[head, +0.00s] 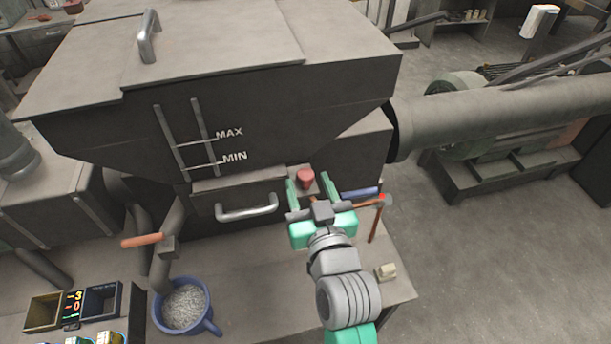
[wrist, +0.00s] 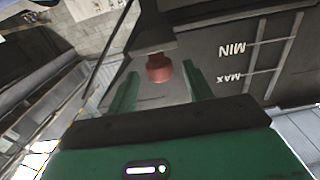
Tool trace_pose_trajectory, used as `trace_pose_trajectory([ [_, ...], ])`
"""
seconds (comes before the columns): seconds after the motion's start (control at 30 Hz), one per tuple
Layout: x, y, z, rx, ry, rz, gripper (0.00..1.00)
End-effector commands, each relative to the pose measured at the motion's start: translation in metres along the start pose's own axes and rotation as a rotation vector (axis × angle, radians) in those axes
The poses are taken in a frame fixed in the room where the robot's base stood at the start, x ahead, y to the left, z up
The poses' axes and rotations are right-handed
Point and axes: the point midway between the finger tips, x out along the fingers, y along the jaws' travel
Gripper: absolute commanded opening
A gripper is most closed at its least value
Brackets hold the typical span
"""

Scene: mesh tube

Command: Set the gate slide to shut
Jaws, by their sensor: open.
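The hopper (head: 230,120) has a dark front panel with a silver bar handle (head: 247,208) under its sloped face. I cannot tell for sure whether this panel is the gate slide or how far it is shut. A red knob (head: 305,178) sits right of the handle, low on the machine. My gripper (head: 310,182) is open, its two green fingers on either side of the knob in the picture. In the wrist view the red knob (wrist: 159,68) shows between the open fingertips of my gripper (wrist: 160,72). It looks a little beyond them, with no clear contact.
An orange-handled lever (head: 142,240) is on the pipe at left. A blue mug (head: 208,318) of grey granules stands below it, near small bins (head: 44,312). A blue bar (head: 360,193) and a thin brown frame (head: 376,222) are right of my gripper. A big pipe runs right.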

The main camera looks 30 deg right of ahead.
Motion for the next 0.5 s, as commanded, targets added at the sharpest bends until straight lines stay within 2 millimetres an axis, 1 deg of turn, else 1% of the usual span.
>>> trace_pose_trajectory([
  [0.03,-0.011,0.000,0.003,0.000,-0.001,0.000,0.51],
  [0.1,-0.024,0.000,0.003,0.000,0.000,0.000,0.51],
  [0.2,-0.036,0.000,0.002,0.001,-0.001,0.000,0.51],
  [0.3,-0.043,0.000,0.001,0.001,-0.001,0.000,0.51],
  [0.5,-0.043,0.000,0.000,0.000,0.000,0.000,0.51],
])
